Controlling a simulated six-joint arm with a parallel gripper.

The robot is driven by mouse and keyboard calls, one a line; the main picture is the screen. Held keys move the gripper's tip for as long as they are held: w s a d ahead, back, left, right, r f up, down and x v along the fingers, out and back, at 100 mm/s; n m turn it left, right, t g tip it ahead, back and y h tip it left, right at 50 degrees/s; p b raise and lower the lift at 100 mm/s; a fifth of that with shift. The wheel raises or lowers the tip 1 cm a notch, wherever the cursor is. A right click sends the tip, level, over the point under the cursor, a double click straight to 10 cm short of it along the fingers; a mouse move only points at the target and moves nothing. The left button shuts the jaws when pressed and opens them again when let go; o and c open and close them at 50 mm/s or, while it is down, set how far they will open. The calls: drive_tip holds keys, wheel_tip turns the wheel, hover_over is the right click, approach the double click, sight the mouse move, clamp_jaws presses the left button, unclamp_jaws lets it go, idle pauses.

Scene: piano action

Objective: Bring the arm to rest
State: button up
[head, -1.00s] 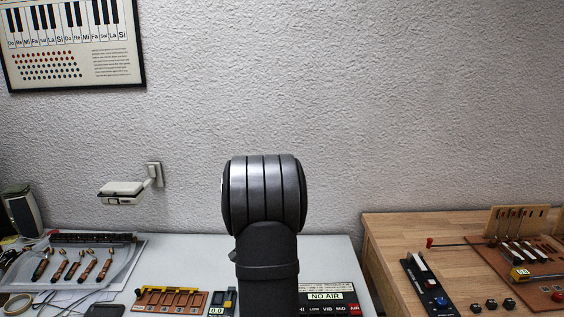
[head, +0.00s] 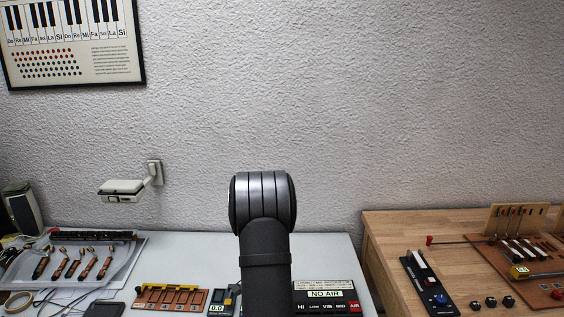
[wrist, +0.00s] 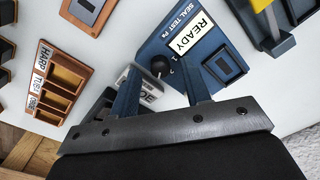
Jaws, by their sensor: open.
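My arm (head: 264,240) rises at the middle front of the head view, over the light grey table (head: 330,250). My gripper does not show there; it is hidden behind or below the arm. In the wrist view my gripper (wrist: 162,84) is open, its two blue-grey fingers apart. A blue seal-test box (wrist: 180,50) with a READY label and a black knob lies beyond the fingers. A small grey-white piece with lettering (wrist: 150,90) shows between the fingers; I cannot tell whether they touch it.
A wooden tray with labelled compartments (wrist: 60,82) lies left in the wrist view. A NO AIR panel (head: 326,296) stands right of my arm. A clear tray of hammers (head: 120,265) is at left. A wooden bench (head: 390,228) is at right.

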drive_tip(key=shift+f, duration=0.55)
drive_tip(key=n, duration=0.4)
drive_tip(key=shift+r, duration=0.1)
drive_tip(key=n, duration=0.4)
drive_tip(key=shift+n, duration=0.4)
drive_tip(key=n, duration=0.4)
drive_tip(key=shift+n, duration=2.2)
drive_tip(key=shift+o, duration=0.3)
